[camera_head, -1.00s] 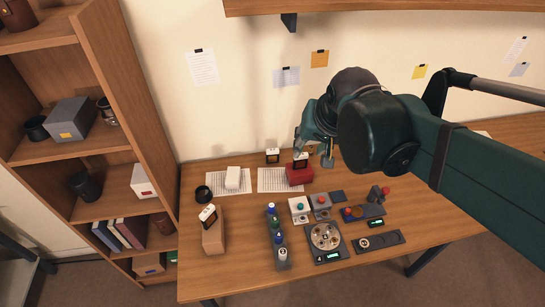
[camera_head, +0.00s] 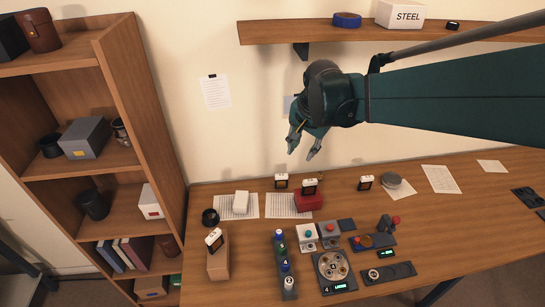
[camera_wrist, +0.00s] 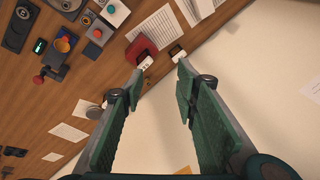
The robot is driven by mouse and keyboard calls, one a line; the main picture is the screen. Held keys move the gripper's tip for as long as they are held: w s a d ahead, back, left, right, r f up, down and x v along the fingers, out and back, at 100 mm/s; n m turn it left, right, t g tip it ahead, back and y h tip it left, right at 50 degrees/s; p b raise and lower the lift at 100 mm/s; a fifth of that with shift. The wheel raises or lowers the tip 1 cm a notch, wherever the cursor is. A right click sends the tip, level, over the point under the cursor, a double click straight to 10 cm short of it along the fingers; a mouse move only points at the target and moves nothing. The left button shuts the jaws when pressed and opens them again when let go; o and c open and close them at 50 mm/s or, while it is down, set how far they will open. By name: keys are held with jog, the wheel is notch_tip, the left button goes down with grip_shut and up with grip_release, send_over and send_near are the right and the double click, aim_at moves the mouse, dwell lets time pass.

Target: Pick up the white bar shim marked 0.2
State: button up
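Several small white-topped pieces with black lower parts stand about the table: one at the back (camera_head: 281,181), one on the red block (camera_head: 309,185), one to the right (camera_head: 365,183) and one on the tan block (camera_head: 214,237). Their markings are too small to read, so I cannot tell which is 0.2. My gripper (camera_head: 302,149) is open and empty, raised above the back of the table in front of the wall. In the wrist view its fingers (camera_wrist: 160,71) are spread, with two white pieces (camera_wrist: 145,62) (camera_wrist: 176,52) beyond the tips.
A red block (camera_head: 310,201) stands on a paper sheet, with a white block (camera_head: 241,202) to its left. A grey disc (camera_head: 391,180) lies right. A shelf (camera_head: 300,32) hangs above.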

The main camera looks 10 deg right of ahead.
jog(key=w+a+f+m+g, duration=0.15)
jog(key=w+f+m, duration=0.35)
jog(key=w+f, duration=0.75)
jog(key=m+g, duration=0.2)
jog(key=m, duration=0.3)
send_over(282, 174)
jog(key=f, duration=0.6)
jog(key=f+b, duration=0.1)
jog(key=f, duration=0.6)
jog(key=shift+s+a+f, duration=0.15)
jog(key=shift+a+f, duration=0.05)
jog(key=shift+f, duration=0.4)
jog(key=shift+f, duration=1.3)
jog(key=shift+f, duration=0.1)
jog(key=shift+f, duration=2.5)
